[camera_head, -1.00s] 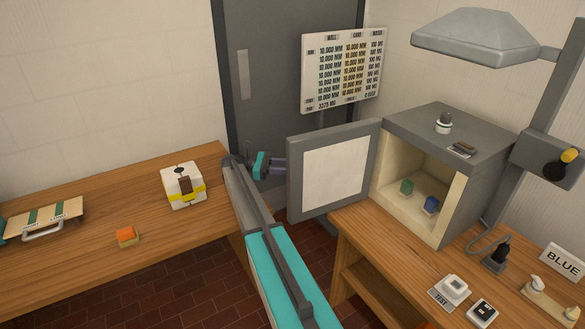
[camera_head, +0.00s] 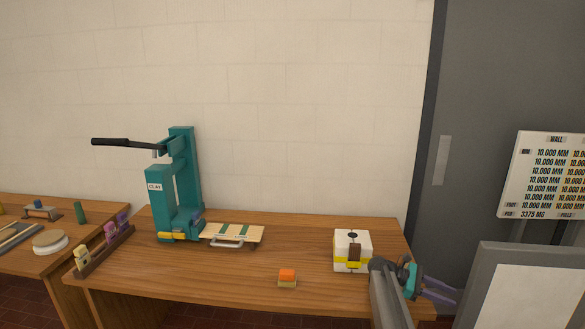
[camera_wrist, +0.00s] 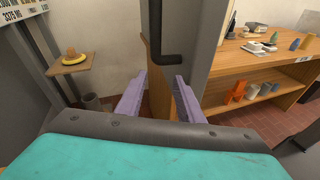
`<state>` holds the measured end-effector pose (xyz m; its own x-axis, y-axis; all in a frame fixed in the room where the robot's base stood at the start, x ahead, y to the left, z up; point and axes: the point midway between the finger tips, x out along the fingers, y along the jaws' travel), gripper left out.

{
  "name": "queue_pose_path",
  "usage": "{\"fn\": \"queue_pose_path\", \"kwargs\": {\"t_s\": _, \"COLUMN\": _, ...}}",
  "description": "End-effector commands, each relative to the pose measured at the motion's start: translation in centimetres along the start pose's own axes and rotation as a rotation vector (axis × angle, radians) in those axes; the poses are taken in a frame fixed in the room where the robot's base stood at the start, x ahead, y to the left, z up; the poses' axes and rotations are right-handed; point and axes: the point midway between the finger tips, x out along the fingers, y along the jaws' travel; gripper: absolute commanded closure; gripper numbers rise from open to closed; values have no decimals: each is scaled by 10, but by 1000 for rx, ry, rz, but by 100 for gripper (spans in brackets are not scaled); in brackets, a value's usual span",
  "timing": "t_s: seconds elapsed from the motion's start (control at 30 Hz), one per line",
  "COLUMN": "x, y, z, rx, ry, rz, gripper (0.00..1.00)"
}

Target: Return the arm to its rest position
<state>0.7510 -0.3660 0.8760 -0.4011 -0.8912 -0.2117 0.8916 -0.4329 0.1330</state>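My gripper (camera_head: 445,291) shows at the lower right of the head view, past the right end of the wooden table. Its purple fingers stick out to the right from a teal body. In the wrist view my gripper (camera_wrist: 160,82) has its two purple fingers apart with nothing held between them. My grey arm (camera_head: 392,300) reaches up from the bottom edge, in front of the table's right end.

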Motion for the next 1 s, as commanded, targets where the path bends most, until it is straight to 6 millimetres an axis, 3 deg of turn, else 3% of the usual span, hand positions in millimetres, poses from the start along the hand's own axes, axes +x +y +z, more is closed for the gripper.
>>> {"fn": "queue_pose_path", "kwargs": {"t_s": 0.03, "x": -2, "y": -15, "z": -15, "rx": 6, "ry": 30, "rz": 12, "gripper": 66}}
{"fn": "queue_pose_path", "kwargs": {"t_s": 0.3, "x": -3, "y": -78, "z": -88, "rx": 66, "ry": 194, "rz": 9, "gripper": 66}}
{"fn": "queue_pose_path", "kwargs": {"t_s": 0.67, "x": -8, "y": -174, "z": -170, "rx": 153, "ry": 397, "rz": -62, "gripper": 66}}
{"fn": "queue_pose_path", "kwargs": {"t_s": 1.0, "x": -20, "y": -295, "z": -240, "rx": 271, "ry": 593, "rz": -225, "gripper": 66}}
